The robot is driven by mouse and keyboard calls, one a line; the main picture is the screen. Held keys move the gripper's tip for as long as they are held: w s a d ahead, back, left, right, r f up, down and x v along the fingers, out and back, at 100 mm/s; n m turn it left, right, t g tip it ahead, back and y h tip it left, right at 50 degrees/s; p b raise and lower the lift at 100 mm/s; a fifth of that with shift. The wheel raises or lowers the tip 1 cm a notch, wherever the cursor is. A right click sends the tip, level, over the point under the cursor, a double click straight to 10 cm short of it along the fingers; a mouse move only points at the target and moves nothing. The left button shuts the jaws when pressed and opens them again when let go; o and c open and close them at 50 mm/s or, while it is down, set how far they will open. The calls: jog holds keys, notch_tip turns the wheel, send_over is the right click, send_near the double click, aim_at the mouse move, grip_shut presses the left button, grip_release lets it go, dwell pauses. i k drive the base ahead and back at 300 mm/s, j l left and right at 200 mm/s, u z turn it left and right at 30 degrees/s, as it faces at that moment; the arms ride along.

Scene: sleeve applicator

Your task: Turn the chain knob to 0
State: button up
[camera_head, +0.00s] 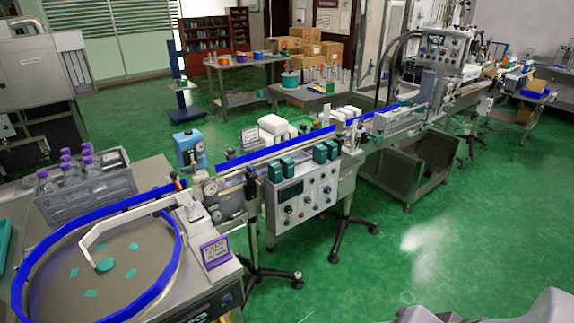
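A light grey control panel (318,181) stands on the front of the conveyor line, near the middle of the view. Several small dark round knobs and buttons sit on its face, with a dark display at its upper left. The labels and pointer positions are too small to read, so I cannot tell which one is the chain knob or where it is set. Several green boxes sit along the panel's top. My gripper is not in view. Grey and white parts at the bottom right edge may be mine.
A turntable (60,283) with a blue rim stands at the lower left, beside a grey crate (100,190) of purple-capped bottles. Black stand feet spread on the floor below the panel. Open green floor (460,235) lies in front and to the right.

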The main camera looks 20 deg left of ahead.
aim_at(216, 216)
jog(key=i+j, duration=0.5)
jog(key=i+j+u, duration=0.15)
jog(key=i+j, duration=0.3)
jog(key=j, duration=0.55)
